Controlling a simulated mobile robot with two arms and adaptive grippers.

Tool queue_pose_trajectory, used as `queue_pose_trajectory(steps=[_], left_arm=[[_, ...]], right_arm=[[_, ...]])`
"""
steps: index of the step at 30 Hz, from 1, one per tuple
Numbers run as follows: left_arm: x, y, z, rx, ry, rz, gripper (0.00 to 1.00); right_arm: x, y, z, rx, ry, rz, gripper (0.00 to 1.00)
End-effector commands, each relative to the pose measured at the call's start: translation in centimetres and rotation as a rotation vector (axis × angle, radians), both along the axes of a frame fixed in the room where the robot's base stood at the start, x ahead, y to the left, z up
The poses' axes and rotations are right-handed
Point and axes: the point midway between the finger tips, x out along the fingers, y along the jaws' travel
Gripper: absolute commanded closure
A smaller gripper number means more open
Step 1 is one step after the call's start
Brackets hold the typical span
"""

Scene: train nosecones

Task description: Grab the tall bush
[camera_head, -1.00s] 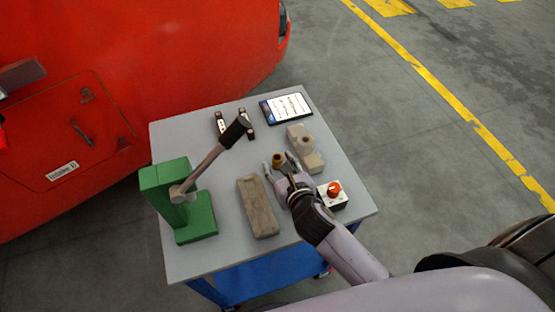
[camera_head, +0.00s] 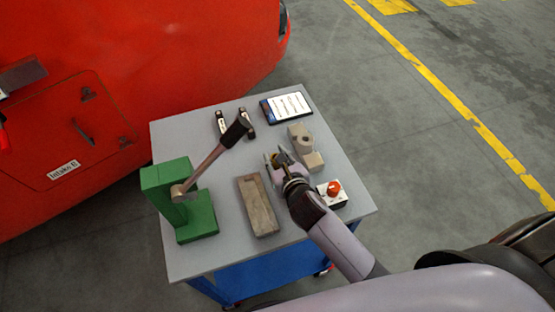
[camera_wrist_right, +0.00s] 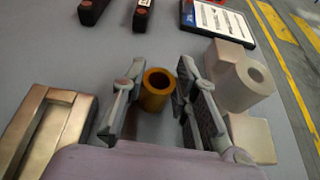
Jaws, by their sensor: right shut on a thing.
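The tall bush (camera_head: 282,156) is a small brass-coloured hollow cylinder. It stands upright between the fingers of my right gripper (camera_head: 276,158), over the grey table top. In the right wrist view the bush (camera_wrist_right: 156,90) shows its open round top between the two fingers of the gripper (camera_wrist_right: 160,78). The right gripper is shut on it. The bush's lower end is partly hidden, so I cannot tell if it touches the table. My left gripper is not in view.
The grey table (camera_head: 180,255) also holds a green stand with a hammer-like tool (camera_head: 215,160), a metal block (camera_head: 258,205), a beige part with a round boss (camera_head: 305,148), a red-button box (camera_head: 332,193), a tablet (camera_head: 286,106) and two dark pieces. A red train body stands behind.

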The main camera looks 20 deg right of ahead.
Motion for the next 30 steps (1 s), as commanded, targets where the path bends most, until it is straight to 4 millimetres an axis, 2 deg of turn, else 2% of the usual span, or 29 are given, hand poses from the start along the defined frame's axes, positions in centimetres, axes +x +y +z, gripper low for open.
queue_pose_trajectory(steps=[5, 14, 20, 26, 30], left_arm=[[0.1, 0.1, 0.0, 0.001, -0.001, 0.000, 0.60], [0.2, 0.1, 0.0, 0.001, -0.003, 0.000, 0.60], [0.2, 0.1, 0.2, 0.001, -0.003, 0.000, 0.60], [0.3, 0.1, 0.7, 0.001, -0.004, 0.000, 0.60], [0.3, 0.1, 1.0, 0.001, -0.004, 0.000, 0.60]], right_arm=[[0.0, 0.0, 0.0, 0.000, 0.000, 0.000, 1.00], [0.0, 0.0, 0.1, 0.000, -0.001, 0.000, 1.00], [0.1, 0.0, 1.5, -0.001, -0.004, 0.000, 1.00], [0.1, 0.0, 5.6, -0.003, -0.009, 0.003, 1.00], [0.1, 0.0, 9.8, -0.003, -0.010, 0.003, 1.00]])
